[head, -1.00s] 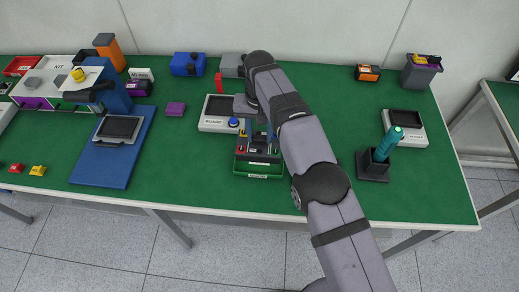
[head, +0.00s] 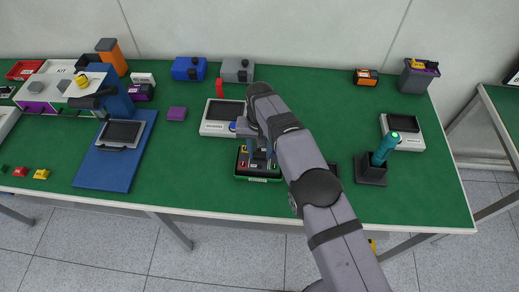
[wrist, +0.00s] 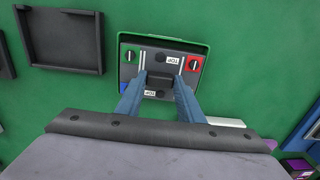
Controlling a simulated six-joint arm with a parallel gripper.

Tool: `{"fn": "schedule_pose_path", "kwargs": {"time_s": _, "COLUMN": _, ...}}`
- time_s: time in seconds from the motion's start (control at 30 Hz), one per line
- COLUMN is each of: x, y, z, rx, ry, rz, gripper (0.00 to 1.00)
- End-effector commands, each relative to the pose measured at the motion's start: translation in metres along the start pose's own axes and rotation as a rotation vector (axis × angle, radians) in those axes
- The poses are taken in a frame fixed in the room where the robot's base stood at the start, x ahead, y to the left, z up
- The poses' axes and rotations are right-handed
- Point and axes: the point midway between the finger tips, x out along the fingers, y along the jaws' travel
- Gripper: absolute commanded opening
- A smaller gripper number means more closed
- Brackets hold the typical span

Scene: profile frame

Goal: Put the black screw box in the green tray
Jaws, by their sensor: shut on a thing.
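The black screw box (wrist: 152,50) is a dark case with TOP labels, a green knob, a red knob and a raised black middle grip. In the wrist view it lies within the rim of the green tray (wrist: 165,38). My gripper (wrist: 161,82) is shut on the middle grip, one finger on each side. In the head view the box (head: 250,166) sits over the tray (head: 240,178), partly hidden by my gripper (head: 259,152). I cannot tell whether it touches the tray floor.
An empty black tray (wrist: 65,40) lies beside the green tray. A white station (head: 216,128) stands behind it, close to my gripper. A black holder with a teal tool (head: 384,150) stands to the right. Green tabletop is free to the left.

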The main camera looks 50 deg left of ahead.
Motion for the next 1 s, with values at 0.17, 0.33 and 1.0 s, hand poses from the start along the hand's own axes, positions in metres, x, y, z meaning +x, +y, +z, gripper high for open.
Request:
{"fn": "schedule_pose_path", "kwargs": {"time_s": 0.17, "x": -0.001, "y": -0.001, "z": -0.001, "rx": 0.0, "ry": 0.004, "rz": -0.002, "gripper": 0.0}}
{"fn": "schedule_pose_path", "kwargs": {"time_s": 0.33, "x": 0.003, "y": 0.0, "z": 0.0, "rx": 0.0, "ry": 0.001, "rz": 0.0, "gripper": 0.46}}
{"fn": "schedule_pose_path", "kwargs": {"time_s": 1.0, "x": -0.023, "y": -0.001, "z": -0.002, "rx": 0.0, "ry": 0.005, "rz": -0.002, "gripper": 0.53}}
